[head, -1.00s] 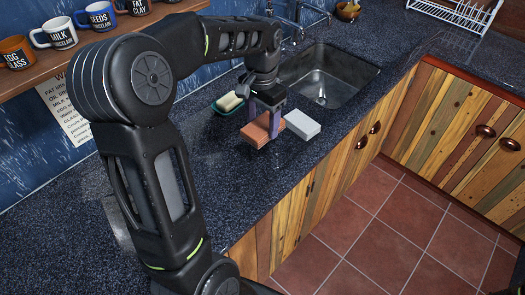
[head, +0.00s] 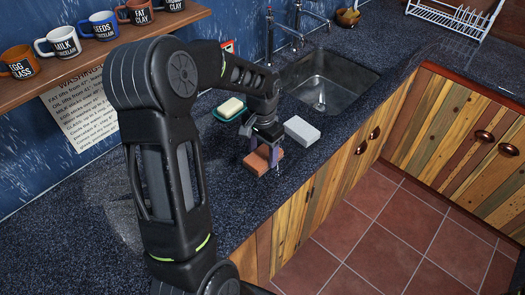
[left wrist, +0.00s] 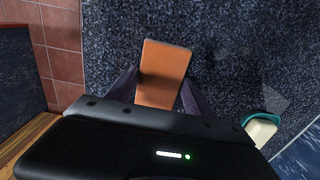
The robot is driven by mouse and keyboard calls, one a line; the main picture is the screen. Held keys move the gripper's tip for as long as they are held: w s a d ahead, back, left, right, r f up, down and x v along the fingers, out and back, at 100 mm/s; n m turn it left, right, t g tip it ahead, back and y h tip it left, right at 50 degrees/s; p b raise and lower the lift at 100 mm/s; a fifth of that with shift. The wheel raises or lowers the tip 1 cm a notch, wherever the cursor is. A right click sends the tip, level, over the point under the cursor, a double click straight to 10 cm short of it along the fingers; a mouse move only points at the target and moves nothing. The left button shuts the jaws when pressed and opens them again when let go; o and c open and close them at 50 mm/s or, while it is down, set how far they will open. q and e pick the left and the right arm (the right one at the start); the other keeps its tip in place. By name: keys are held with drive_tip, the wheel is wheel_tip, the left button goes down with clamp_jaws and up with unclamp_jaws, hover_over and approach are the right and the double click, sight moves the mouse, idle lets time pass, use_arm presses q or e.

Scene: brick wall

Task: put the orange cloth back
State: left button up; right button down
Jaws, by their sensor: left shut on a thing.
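The orange cloth (head: 263,161) is a folded, brick-shaped block on the dark speckled counter, near its front edge. My left gripper (head: 262,157) comes down over it from above and is shut on it. In the left wrist view the orange cloth (left wrist: 164,74) lies between the two purple-grey fingers (left wrist: 158,92), and its far part sticks out beyond them. I cannot tell whether it touches the counter. My right gripper is not in view.
A grey-white block (head: 302,130) lies just right of the cloth. A green dish with pale soap (head: 231,108) stands behind. The sink (head: 325,80) is at the back right. Mugs (head: 65,41) stand on a wooden shelf (head: 110,40). Counter on the left is clear.

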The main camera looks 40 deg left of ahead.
sight(262, 156)
use_arm(q)
drive_tip(key=shift+f, duration=0.2)
drive_tip(key=o, duration=1.3)
wheel_tip(262, 156, up, 12)
drive_tip(key=shift+r+b, duration=0.15)
drive_tip(key=shift+b, duration=0.5)
drive_tip(key=shift+s, duration=0.1)
